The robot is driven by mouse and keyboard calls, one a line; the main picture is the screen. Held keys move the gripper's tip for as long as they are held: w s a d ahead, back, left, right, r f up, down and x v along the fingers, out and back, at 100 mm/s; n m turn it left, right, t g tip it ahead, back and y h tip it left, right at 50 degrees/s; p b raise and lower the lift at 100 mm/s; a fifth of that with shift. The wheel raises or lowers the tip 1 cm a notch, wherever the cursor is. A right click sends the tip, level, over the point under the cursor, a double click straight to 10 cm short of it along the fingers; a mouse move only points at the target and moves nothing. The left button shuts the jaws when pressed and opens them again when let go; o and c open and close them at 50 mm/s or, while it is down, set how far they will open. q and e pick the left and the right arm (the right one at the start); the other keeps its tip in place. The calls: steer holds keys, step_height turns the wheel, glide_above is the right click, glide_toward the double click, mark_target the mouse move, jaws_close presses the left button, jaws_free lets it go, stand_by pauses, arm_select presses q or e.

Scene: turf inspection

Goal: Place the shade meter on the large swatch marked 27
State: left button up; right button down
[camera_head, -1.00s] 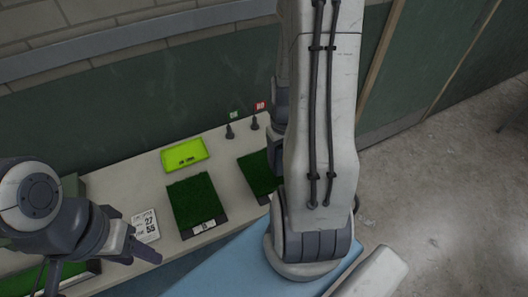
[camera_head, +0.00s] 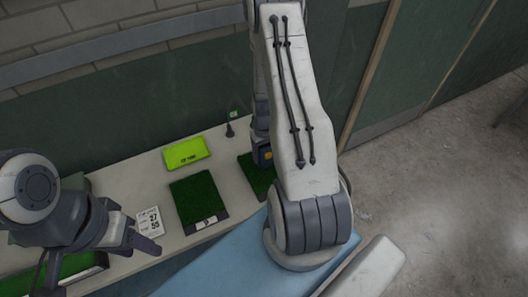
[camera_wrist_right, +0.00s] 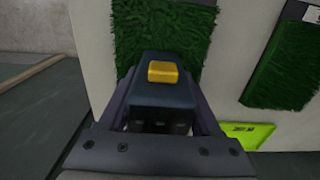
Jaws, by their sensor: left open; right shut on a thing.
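The shade meter is a dark box (camera_wrist_right: 160,105) with a yellow button. My right gripper (camera_wrist_right: 160,125) is shut on it. In the head view the meter's yellow button (camera_head: 268,155) shows beside my right arm, at the right swatch (camera_head: 252,178). In the wrist view that green swatch (camera_wrist_right: 185,30) lies behind the meter; I cannot tell whether they touch. A middle swatch (camera_head: 195,197) has a label too small to read. A white card (camera_head: 149,220) shows 27 and 55. My left gripper (camera_head: 145,238) is open and empty near the card. I cannot read 27 on any swatch.
A lime-green tray (camera_head: 186,152) lies at the back of the pale bench (camera_head: 125,178). A small green flag on a dark stand (camera_head: 231,127) stands near my right arm. Another turf swatch (camera_head: 75,266) is partly hidden under my left arm. A wall runs behind.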

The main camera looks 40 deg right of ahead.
steer(key=shift+f, duration=0.15)
steer(key=shift+f, duration=0.15)
steer(key=shift+c, duration=0.4)
jaws_free()
steer(key=shift+r, duration=0.2)
steer(key=shift+r, duration=0.2)
steer(key=shift+w+r, duration=0.1)
steer(key=shift+r, duration=0.2)
step_height(320, 180, up, 10)
steer(key=b, duration=0.3)
steer(key=shift+r, duration=0.65)
